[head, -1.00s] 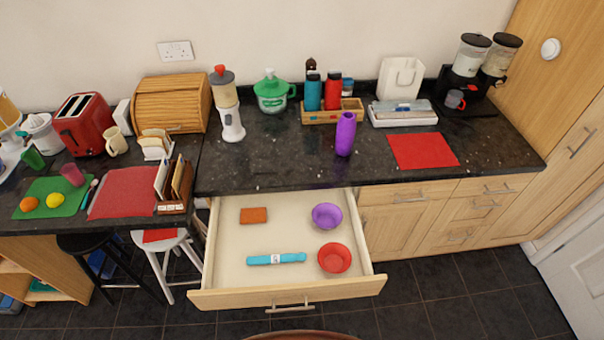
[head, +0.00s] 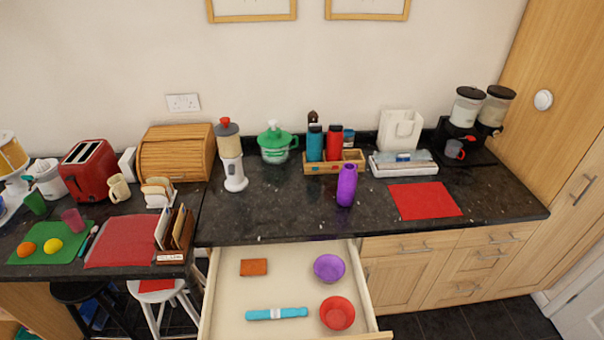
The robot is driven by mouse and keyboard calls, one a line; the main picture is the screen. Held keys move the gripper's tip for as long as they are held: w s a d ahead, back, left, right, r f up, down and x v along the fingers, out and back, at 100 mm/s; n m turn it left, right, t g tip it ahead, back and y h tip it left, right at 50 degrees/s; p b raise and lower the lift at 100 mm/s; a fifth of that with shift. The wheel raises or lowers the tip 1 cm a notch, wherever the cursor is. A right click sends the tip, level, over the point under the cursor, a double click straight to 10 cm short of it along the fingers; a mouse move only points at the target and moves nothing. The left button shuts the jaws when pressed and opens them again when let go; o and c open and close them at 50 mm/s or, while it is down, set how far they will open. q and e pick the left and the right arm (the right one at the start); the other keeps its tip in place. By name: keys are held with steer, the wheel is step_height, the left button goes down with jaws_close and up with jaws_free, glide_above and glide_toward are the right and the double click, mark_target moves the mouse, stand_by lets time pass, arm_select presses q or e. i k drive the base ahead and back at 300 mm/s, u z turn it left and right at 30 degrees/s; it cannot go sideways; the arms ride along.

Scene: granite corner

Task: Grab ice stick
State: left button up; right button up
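A light blue stick-shaped item with a white label (head: 277,313), which fits the ice stick, lies flat in the open drawer (head: 225,290) below the counter. It lies left of a red bowl (head: 337,313). A purple bowl (head: 328,268) and a brown-orange block (head: 254,267) lie behind it in the same drawer. Neither of my grippers shows in the head view.
The dark counter (head: 280,205) above the drawer holds a purple bottle (head: 347,185), a blender (head: 232,160), a wooden bottle rack (head: 335,165) and a red mat (head: 425,200). A white stool (head: 157,297) stands left of the drawer. The drawer's middle is free.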

mark_target(303, 311)
steer(key=z, duration=1.5)
steer(key=k, duration=0.45)
steer(key=u, duration=1.2)
